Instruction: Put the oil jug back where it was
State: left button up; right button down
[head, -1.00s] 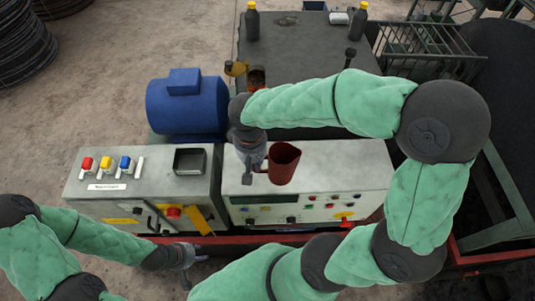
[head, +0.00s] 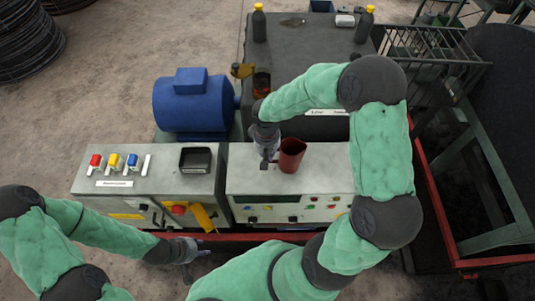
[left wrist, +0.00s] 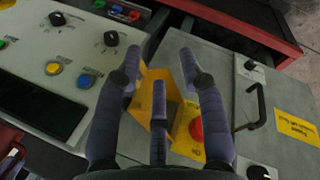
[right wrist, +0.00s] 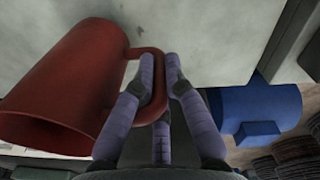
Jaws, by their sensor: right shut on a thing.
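The oil jug is a dark red, open-topped jug (head: 292,156) with a loop handle. It is upright at the right-hand cabinet top (head: 325,178); I cannot tell whether its base touches the surface. My right gripper (head: 268,162) is beside it on the left. In the right wrist view my right gripper (right wrist: 160,62) is shut on the handle of the jug (right wrist: 60,85). My left gripper (head: 200,250) is low in front of the left cabinet. In the left wrist view its fingers (left wrist: 165,75) are apart and empty, above the panel with the red button.
A blue motor (head: 193,103) stands behind the left cabinet (head: 130,188). A black open box (head: 196,160) and coloured switches (head: 115,160) are on that cabinet. Two dark bottles with yellow caps (head: 259,25) stand on the dark rear housing (head: 300,55). The cabinet top right of the jug is clear.

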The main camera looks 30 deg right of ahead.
jog(key=shift+w+f, duration=0.15)
jog(key=shift+f, duration=0.25)
jog(key=shift+f, duration=0.15)
jog(key=c, duration=1.3)
grip_release()
